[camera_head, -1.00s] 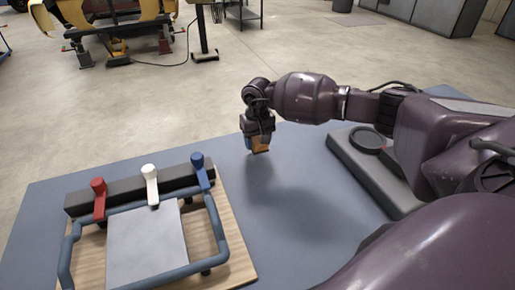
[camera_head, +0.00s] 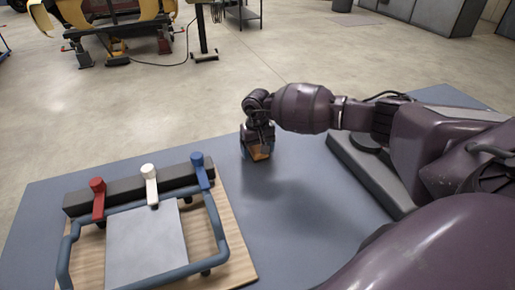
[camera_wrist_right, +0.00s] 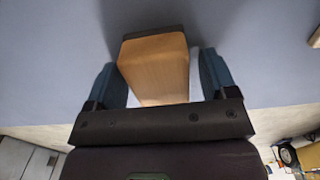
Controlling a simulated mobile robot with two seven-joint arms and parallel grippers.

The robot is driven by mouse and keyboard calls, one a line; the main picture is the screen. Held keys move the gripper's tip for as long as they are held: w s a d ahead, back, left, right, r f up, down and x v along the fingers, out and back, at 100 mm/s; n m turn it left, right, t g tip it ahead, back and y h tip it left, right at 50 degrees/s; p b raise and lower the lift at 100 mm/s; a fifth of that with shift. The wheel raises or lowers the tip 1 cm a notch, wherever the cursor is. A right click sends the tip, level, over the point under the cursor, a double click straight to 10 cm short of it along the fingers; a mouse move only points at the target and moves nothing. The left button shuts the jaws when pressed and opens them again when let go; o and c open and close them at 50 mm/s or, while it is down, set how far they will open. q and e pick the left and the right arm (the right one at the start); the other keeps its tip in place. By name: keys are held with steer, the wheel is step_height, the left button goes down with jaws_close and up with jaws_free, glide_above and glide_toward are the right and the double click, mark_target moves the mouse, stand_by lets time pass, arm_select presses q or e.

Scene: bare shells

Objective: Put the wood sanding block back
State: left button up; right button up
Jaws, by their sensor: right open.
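The wood sanding block (camera_head: 258,153) is at the far edge side of the blue-grey table (camera_head: 300,225), under my right gripper. In the right wrist view the block (camera_wrist_right: 157,65) is tan wood with a dark strip along its far edge. My right gripper (camera_head: 257,148) is open, with its blue fingers on either side of the block; in the wrist view the gripper (camera_wrist_right: 160,78) shows a narrow gap beside each finger. The block appears to be on the tabletop, but its underside is hidden. My left gripper is not in view.
A wooden board (camera_head: 233,262) with a blue tube frame, a grey plate and red, white and blue levers lies at the left. A grey slab (camera_head: 365,172) lies at the right, partly hidden by my arm. The table between them is clear.

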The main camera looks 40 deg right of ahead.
mark_target(258, 146)
step_height(258, 146, up, 12)
steer(key=shift+r, duration=0.15)
stand_by(0.6)
steer(key=shift+s, duration=0.1)
stand_by(0.4)
